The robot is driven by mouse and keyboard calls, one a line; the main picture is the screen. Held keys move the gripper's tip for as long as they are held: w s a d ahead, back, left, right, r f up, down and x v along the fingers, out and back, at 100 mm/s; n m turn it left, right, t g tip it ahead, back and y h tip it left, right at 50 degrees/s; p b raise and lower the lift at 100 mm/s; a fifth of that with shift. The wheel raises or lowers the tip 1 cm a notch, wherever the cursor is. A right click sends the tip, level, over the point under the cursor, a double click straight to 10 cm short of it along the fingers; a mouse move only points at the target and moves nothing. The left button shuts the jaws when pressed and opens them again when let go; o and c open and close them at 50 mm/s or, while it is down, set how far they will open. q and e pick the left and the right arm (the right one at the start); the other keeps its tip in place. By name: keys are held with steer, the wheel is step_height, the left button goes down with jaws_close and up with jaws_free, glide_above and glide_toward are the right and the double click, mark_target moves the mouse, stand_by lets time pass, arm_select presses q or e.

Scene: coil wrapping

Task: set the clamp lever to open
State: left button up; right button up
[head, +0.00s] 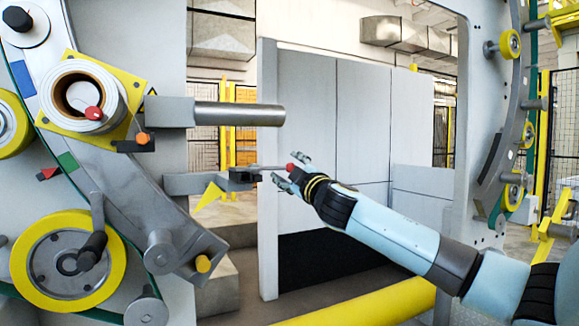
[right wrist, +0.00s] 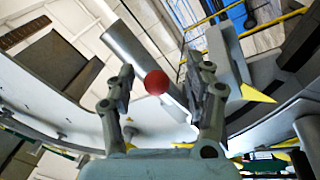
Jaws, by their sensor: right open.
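The clamp lever (head: 266,168) is a thin rod with a red knob (head: 291,167) at its end. It reaches out to the right, about level, from a dark clamp block (head: 240,175) on a grey bar. My right gripper (head: 290,170) is at the knob, its fingers spread around it. In the right wrist view the red knob (right wrist: 156,82) sits between the two open fingers (right wrist: 160,75), with gaps on both sides. The rod behind the knob is mostly hidden there. My left gripper is not in view.
A thick metal cylinder (head: 238,114) juts out just above the lever. A yellow pointed plate (head: 208,197) lies below left of the clamp. The large ring (head: 140,205) carries a tape roll (head: 78,97) and yellow rollers on the left. Space around my right forearm looks clear.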

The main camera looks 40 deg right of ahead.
steer(key=shift+w, duration=0.1)
steer(key=c, duration=1.1)
steer(key=shift+w, duration=0.1)
steer(key=shift+w+d+f, duration=0.1)
steer(key=shift+w, duration=0.3)
